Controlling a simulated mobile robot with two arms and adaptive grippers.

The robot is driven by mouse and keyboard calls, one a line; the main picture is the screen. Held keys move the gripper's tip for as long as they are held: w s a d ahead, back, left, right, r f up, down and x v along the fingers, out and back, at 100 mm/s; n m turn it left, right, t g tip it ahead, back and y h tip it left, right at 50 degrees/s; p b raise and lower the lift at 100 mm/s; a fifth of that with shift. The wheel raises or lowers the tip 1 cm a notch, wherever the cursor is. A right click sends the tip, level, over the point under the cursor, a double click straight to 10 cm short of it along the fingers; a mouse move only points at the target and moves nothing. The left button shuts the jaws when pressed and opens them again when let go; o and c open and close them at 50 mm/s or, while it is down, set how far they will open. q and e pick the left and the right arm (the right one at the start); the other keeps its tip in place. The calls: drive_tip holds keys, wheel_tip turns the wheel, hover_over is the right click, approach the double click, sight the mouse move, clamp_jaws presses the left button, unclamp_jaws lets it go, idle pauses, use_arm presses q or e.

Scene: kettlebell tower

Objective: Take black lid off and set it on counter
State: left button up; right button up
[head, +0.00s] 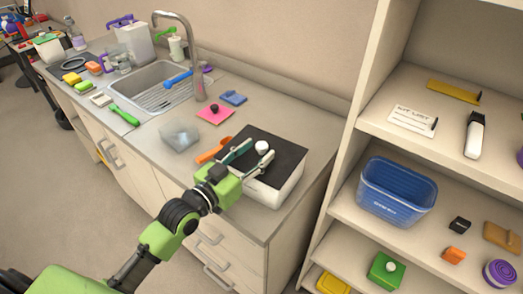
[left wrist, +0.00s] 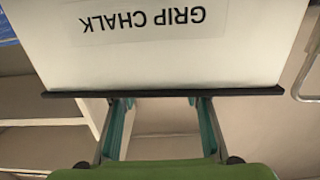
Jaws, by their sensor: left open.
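The black lid (head: 284,151) lies flat on a white box (head: 272,194) on the counter (head: 160,133) and has a white round knob (head: 262,147). My left gripper (head: 256,151) is open just over the lid, its two fingers reaching towards the knob, one on each side; I cannot tell if they touch it. In the left wrist view, the box shows upside down with a "GRIP CHALK" label (left wrist: 142,20). The lid's black edge (left wrist: 165,92) hides the fingertips and knob. My right gripper is not in view.
An orange tool (head: 213,151) lies left of the box, by a translucent container (head: 180,134). A pink pad (head: 215,113) and blue item (head: 233,97) lie behind. A sink (head: 155,90) is further left. Shelves with a blue bin (head: 397,190) stand right.

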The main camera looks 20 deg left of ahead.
use_arm(q)
drive_tip(key=shift+x, duration=1.2)
drive_tip(key=shift+w+d, duration=0.1)
drive_tip(key=shift+w, duration=0.1)
drive_tip(key=c, duration=1)
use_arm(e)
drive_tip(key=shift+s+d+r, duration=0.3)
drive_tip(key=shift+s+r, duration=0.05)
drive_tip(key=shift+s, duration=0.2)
use_arm(q)
drive_tip(key=shift+r, duration=0.1)
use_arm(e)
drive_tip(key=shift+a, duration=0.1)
